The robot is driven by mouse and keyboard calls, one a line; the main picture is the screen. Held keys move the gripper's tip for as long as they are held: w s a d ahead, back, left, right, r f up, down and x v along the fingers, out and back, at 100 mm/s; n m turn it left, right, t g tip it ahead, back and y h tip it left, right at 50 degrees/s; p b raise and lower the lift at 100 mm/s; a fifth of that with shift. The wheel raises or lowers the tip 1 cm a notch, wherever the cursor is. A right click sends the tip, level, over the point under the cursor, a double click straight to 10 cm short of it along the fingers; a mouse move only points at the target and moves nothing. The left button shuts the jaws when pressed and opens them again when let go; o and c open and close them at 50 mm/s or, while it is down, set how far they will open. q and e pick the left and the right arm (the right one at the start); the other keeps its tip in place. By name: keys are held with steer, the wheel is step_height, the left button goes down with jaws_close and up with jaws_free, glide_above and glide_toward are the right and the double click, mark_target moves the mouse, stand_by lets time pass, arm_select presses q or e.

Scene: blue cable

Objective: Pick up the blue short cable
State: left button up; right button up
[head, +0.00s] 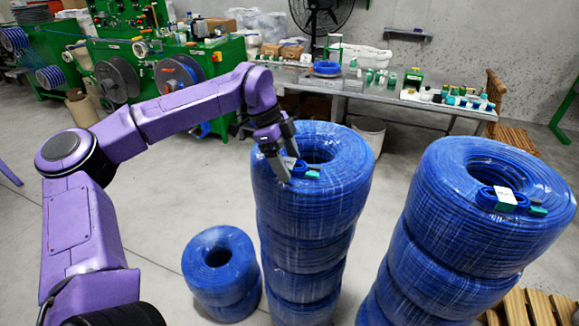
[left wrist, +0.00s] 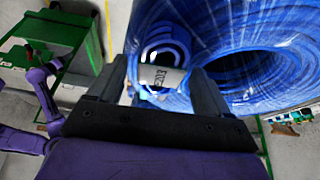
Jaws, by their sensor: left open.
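A short blue cable coil (head: 305,172) with a white label and a green end lies on top of the middle stack of big blue cable rolls (head: 320,200). My left gripper (head: 287,163) is at this coil, its fingers pointing down. In the left wrist view the coil (left wrist: 168,45) and its label show between the two spread fingers (left wrist: 162,80). The left gripper is open and partly hides the coil in the head view. A second short blue coil (head: 503,198) with a white label lies on the right stack (head: 455,225). My right gripper is not in view.
A low pair of blue rolls (head: 222,270) stands on the floor left of the middle stack. A grey table (head: 420,108) with bottles and boxes stands behind. Green machines (head: 150,75) are at the back left. A wooden pallet (head: 530,306) is at the lower right.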

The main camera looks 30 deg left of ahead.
arm_select(q)
steer(key=shift+s, duration=0.1)
steer(key=c, duration=1.2)
steer(key=shift+o, duration=0.2)
steer(key=shift+r, duration=0.1)
